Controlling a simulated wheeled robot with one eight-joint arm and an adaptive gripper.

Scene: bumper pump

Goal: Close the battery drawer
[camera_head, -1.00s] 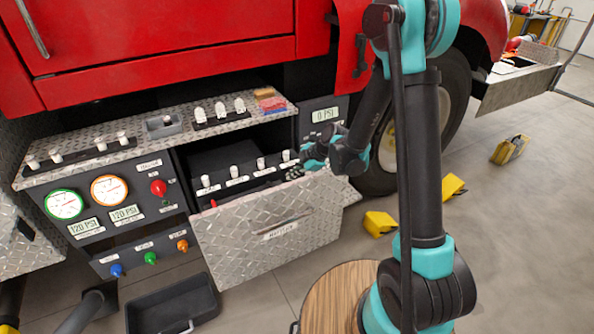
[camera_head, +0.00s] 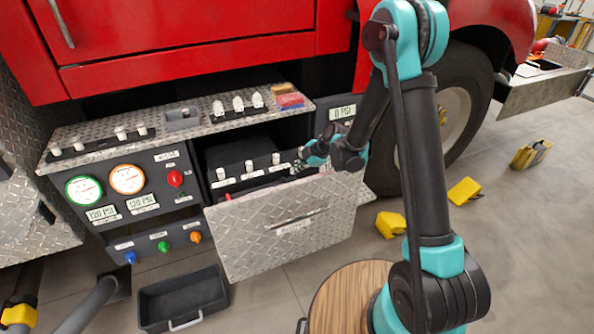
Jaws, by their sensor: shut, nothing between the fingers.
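The battery drawer (camera_head: 285,235) has a diamond-plate front with a handle and a label. It stands pulled out from the bumper pump panel, and the dark inside with several white-topped posts (camera_head: 249,168) shows behind its front. My gripper (camera_head: 299,166) is shut and empty. It is at the upper right of the drawer, just above or behind the top edge of the front; I cannot tell whether it touches the drawer.
A gauge panel (camera_head: 140,222) with knobs is left of the drawer. A diamond-plate shelf (camera_head: 95,135) with switches is above it. A dark tray (camera_head: 183,299) lies on the floor at lower left. A tyre (camera_head: 470,130) and yellow blocks (camera_head: 391,224) are at right.

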